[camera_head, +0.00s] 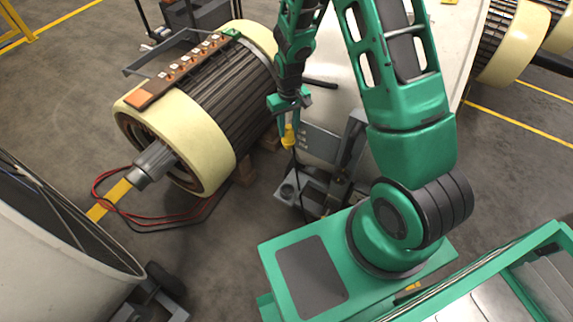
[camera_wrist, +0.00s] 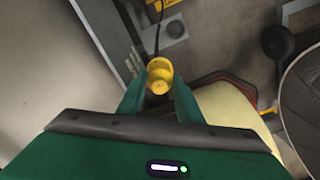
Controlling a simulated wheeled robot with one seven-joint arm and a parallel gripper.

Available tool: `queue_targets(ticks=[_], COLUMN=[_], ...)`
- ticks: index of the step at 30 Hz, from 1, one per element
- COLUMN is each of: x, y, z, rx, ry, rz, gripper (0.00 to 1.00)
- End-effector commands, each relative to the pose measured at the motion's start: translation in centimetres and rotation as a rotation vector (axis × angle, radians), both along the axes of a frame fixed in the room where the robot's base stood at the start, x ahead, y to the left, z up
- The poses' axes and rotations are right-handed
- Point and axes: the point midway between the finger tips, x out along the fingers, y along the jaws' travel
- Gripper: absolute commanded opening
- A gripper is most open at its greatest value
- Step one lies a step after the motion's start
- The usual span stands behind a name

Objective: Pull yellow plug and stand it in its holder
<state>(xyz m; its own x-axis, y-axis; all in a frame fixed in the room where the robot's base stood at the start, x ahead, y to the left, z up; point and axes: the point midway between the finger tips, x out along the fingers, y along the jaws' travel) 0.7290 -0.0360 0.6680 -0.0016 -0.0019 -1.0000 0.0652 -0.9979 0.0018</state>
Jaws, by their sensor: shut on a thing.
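The yellow plug (camera_head: 288,136) is held below my gripper (camera_head: 289,108) and hangs clear in the air. In the wrist view, the plug (camera_wrist: 159,72) sits between the green fingers of my gripper (camera_wrist: 158,88), which are shut on it. A dark cable runs from the plug's far end. A grey block with a round dark opening (camera_wrist: 175,28) lies beyond the plug in the wrist view. It appears to be the holder, on the low grey stand (camera_head: 290,190) below the plug in the head view. The plug is apart from it.
A ribbed rotor with cream end rings (camera_head: 195,140) lies left of my gripper, with red and black cables (camera_head: 150,212) on the floor. A grey upright bracket (camera_head: 340,145) and a large pale cylinder (camera_head: 330,80) stand close by on the right and behind. A white drum (camera_head: 50,245) is front left.

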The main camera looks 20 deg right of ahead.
Motion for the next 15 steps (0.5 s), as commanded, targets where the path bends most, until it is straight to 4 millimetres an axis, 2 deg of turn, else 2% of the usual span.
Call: queue_targets(ticks=[1, 6, 10, 15], x=[-1.4, -4.9, -6.9, -7.8], y=[0.7, 2.4, 3.3, 3.6], z=[-2.2, -7.4, -9.8, -10.9], rx=[-0.001, -0.001, 0.002, 0.002], ry=[0.011, 0.008, 0.004, -0.001], rz=[0.021, 0.08, 0.113, 0.128], gripper=[0.12, 0.12, 0.12, 0.12])
